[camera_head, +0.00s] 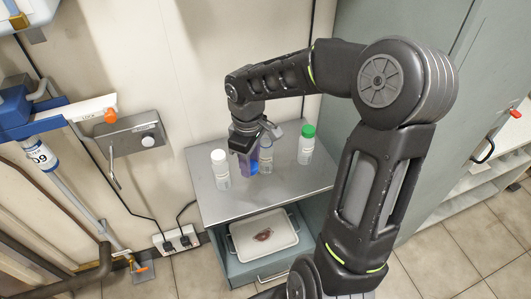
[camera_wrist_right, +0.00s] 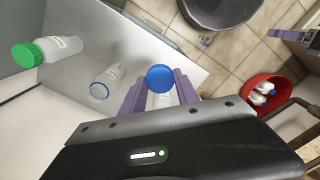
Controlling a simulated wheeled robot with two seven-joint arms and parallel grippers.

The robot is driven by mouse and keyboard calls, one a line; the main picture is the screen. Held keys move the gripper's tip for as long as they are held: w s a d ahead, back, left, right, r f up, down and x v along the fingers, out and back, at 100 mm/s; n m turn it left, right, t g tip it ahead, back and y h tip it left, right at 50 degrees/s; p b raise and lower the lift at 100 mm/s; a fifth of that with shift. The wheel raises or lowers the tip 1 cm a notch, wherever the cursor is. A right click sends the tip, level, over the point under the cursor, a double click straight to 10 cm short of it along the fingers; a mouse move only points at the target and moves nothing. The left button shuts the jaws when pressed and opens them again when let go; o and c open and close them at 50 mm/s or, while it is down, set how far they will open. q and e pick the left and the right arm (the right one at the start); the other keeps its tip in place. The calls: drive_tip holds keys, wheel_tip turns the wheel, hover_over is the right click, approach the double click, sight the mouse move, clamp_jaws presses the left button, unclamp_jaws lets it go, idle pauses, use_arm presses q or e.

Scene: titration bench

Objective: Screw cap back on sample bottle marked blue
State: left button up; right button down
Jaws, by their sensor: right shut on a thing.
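My right gripper (camera_wrist_right: 160,88) is shut on a blue cap (camera_wrist_right: 160,78), between its purple fingers. In the head view the blue cap (camera_head: 253,168) shows low at the fingertips, above the metal bench top. A bottle (camera_wrist_right: 107,82) with a blue ring around its top stands beside the fingers, apart from the cap, and no cap shows on it. In the head view this bottle (camera_head: 266,156) is just right of the gripper and partly hidden by it. What seems to be my left gripper (camera_wrist_right: 288,34) shows at the right edge of the wrist view; its opening is unclear.
A green-capped bottle (camera_head: 306,144) stands right of the open one. A white-capped bottle (camera_head: 220,168) stands at the left of the bench top (camera_head: 212,206). A white tray (camera_head: 288,240) is in a compartment below. A red bowl (camera_wrist_right: 249,94) holding bottles shows in the wrist view.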

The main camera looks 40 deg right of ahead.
drive_tip(key=shift+s, duration=0.1)
drive_tip(key=s+a+b, duration=0.1)
drive_tip(key=s+a, duration=0.1)
drive_tip(key=s, duration=0.5)
drive_tip(key=s+a+b, duration=0.1)
drive_tip(key=s+a, duration=0.2)
drive_tip(key=s, duration=0.5)
drive_tip(key=shift+a, duration=0.15)
idle(0.3)
